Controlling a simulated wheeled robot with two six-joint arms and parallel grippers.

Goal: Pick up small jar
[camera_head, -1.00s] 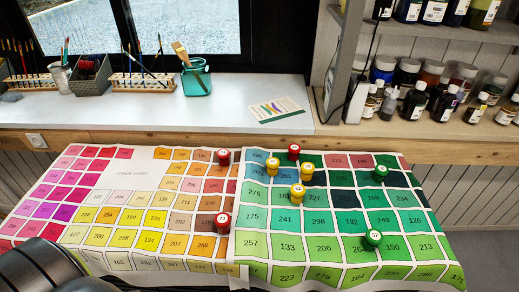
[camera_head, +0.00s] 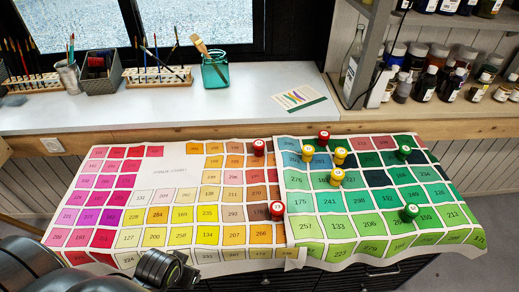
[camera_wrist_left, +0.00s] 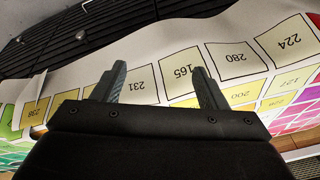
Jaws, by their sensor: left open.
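Small jars with coloured lids stand on the colour charts in the head view. Red-lided ones are a front red jar (camera_head: 276,211), a red jar at the seam (camera_head: 259,147) and a back red jar (camera_head: 324,137). My left gripper (camera_head: 168,270) is low at the front edge of the left chart, left of the jars. In the left wrist view its fingers (camera_wrist_left: 161,82) are apart with only chart between them.
The left chart (camera_head: 176,172) and right chart (camera_head: 378,225) hang over the table's front edge. Behind is a white counter (camera_head: 240,107) with a teal jar of brushes (camera_head: 215,70), brush racks and a card. Shelves of bottles (camera_head: 450,80) stand at right.

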